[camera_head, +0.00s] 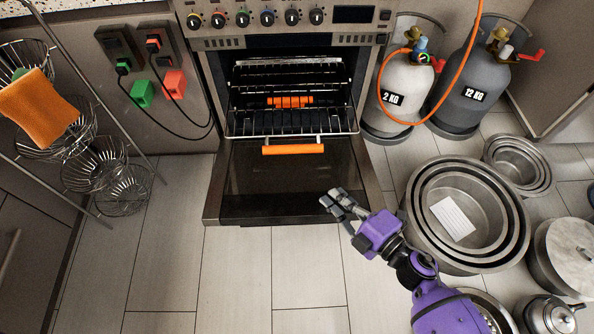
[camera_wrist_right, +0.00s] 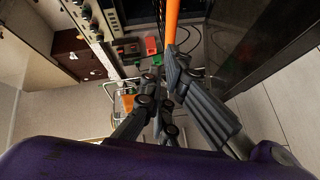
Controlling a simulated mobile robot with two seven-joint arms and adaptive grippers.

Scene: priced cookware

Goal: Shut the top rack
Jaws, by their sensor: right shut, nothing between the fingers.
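The oven (camera_head: 290,42) stands open with its dark door (camera_head: 270,185) folded down. Inside are wire racks. One rack (camera_head: 290,122) sticks out over the door, with an orange handle (camera_head: 293,149) at its front. Another rack (camera_head: 288,76) sits higher in the picture, and a second orange handle (camera_head: 290,101) shows further in. I cannot tell for sure which rack is the top one. My right gripper (camera_head: 335,201) is shut and empty, near the door's right front corner, apart from the handles. In the right wrist view my gripper (camera_wrist_right: 168,75) points toward an orange bar (camera_wrist_right: 171,22).
Nested steel pots (camera_head: 466,213) lie on the floor right of my arm. Gas cylinders (camera_head: 404,85) with an orange hose stand right of the oven. A wire basket stand (camera_head: 95,165) with an orange cloth (camera_head: 40,106) is at left. The tiled floor before the door is clear.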

